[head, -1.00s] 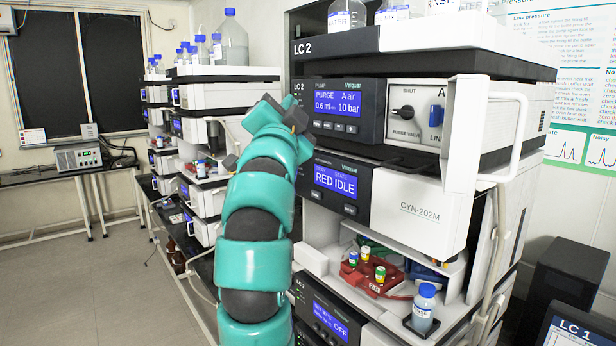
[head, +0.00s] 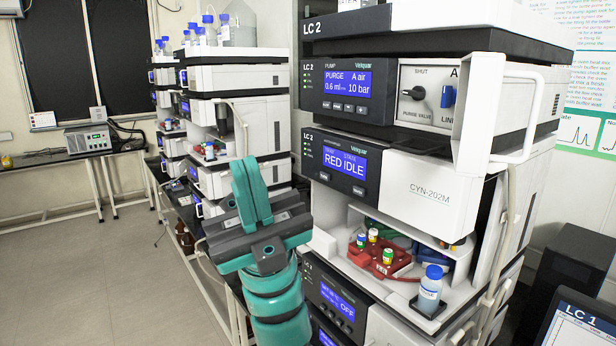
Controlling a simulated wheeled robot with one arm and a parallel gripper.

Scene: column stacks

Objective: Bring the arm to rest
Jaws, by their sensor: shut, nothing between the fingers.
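My arm and gripper (head: 248,172) show left of the middle in the head view, in front of the nearer instrument stack (head: 440,192). The teal fingers point up and away, together, with nothing seen between them. The dark grey body of the gripper lies across below them. The arm (head: 277,308) comes up from the bottom edge, folded and low. The gripper looks apart from the stack's front, though the exact gap cannot be told.
The nearer stack has an open bay with a red vial holder (head: 382,262) and a blue-capped bottle (head: 430,287). A second stack (head: 232,80) stands behind on a bench. The floor (head: 100,270) at left is clear.

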